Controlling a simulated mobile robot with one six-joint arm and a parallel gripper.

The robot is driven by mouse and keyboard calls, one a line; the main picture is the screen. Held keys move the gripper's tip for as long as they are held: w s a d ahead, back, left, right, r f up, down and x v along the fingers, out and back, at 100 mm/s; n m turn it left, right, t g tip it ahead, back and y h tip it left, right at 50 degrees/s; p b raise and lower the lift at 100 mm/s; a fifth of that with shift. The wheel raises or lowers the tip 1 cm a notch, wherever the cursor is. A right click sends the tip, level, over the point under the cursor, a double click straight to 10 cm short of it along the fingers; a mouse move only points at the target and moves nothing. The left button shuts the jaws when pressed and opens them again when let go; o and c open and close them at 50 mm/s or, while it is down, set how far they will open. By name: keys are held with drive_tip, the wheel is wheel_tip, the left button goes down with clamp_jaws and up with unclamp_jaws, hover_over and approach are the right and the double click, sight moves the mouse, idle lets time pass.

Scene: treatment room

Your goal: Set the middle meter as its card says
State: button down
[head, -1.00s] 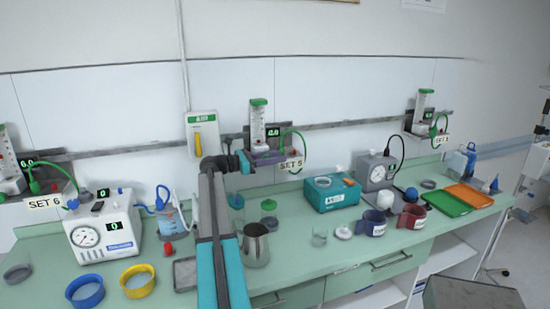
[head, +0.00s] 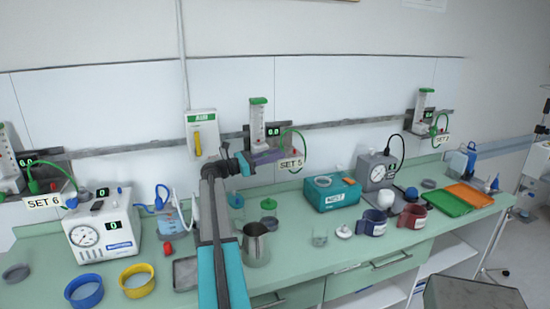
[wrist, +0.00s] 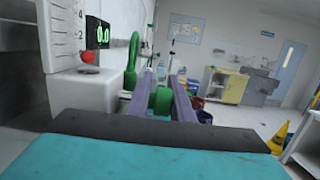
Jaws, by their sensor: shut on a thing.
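The middle meter (head: 258,121) is a clear upright flow tube with a green cap, mounted on the wall rail. Its card (head: 291,164) reads SET 5. The digital display (head: 276,131) beside the tube shows 0.0, clearer in the wrist view (wrist: 98,33). My gripper (head: 268,156) is at the meter's base, its purple fingers pointing right. In the wrist view my gripper (wrist: 160,92) is shut on a green knob (wrist: 160,100), with one finger on each side. The meter's white body (wrist: 85,92) stands just left of the fingers. A red button (wrist: 87,57) sits on it.
A green hose (head: 302,143) loops beside the card. Other meters stand left (head: 10,160) and right (head: 424,108), with cards SET 6 and one hard to read. Below, the bench holds a steel jug (head: 256,246), a teal box (head: 331,194) and several cups.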

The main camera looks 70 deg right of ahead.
drive_tip(key=shift+s+a+f, duration=0.15)
drive_tip(key=shift+s+f, duration=0.05)
drive_tip(key=shift+f, duration=0.05)
drive_tip(key=c, duration=1.8)
unclamp_jaws()
drive_tip(key=shift+o, duration=0.6)
drive_tip(key=shift+a+r, duration=0.1)
drive_tip(key=shift+r, duration=0.05)
drive_tip(key=shift+w+r, duration=0.1)
